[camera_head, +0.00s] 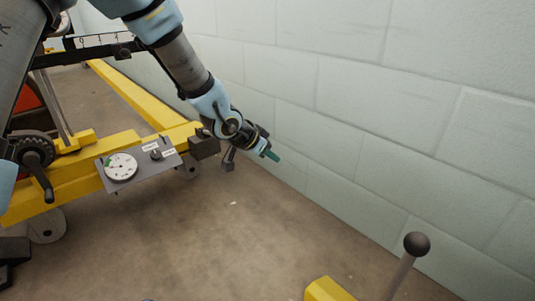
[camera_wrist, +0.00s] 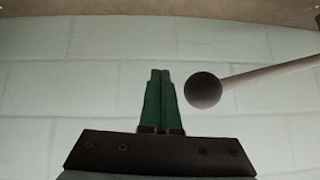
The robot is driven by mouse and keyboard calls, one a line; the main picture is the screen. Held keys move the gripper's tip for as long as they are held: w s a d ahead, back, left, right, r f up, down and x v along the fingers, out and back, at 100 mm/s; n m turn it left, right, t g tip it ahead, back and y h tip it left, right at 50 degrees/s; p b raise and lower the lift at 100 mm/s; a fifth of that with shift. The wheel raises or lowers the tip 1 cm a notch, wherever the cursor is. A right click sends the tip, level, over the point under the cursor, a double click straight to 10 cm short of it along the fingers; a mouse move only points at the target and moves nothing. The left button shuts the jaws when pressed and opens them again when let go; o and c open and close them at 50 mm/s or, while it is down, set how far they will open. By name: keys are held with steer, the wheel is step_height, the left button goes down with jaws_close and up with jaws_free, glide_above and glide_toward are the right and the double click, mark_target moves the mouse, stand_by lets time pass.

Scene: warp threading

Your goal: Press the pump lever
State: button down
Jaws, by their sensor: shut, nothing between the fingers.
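What looks like the pump lever (camera_head: 402,270) is a grey rod topped by a dark round knob (camera_head: 416,244), at the lower right of the head view. Its foot is out of frame. In the wrist view the knob (camera_wrist: 203,90) is just right of the fingertips, with its rod (camera_wrist: 270,72) running off to the right. My gripper (camera_head: 272,154) is near the wall in the middle of the head view, left of and well apart from the knob. Its green fingers (camera_wrist: 160,75) are shut together and hold nothing.
A yellow frame (camera_head: 70,180) with a dial panel (camera_head: 140,168) and a crank handle (camera_head: 45,185) stands at the left. A yellow block (camera_head: 328,290) sits at the bottom edge. A pale block wall (camera_head: 400,110) runs behind. The floor (camera_head: 230,240) between is clear.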

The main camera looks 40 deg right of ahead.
steer(key=s+p+v, duration=0.1)
steer(key=p+v, duration=0.3)
steer(key=v, duration=0.7)
steer(key=shift+s+d+r, duration=0.25)
steer(key=shift+s+r, duration=0.15)
steer(key=shift+r, duration=0.05)
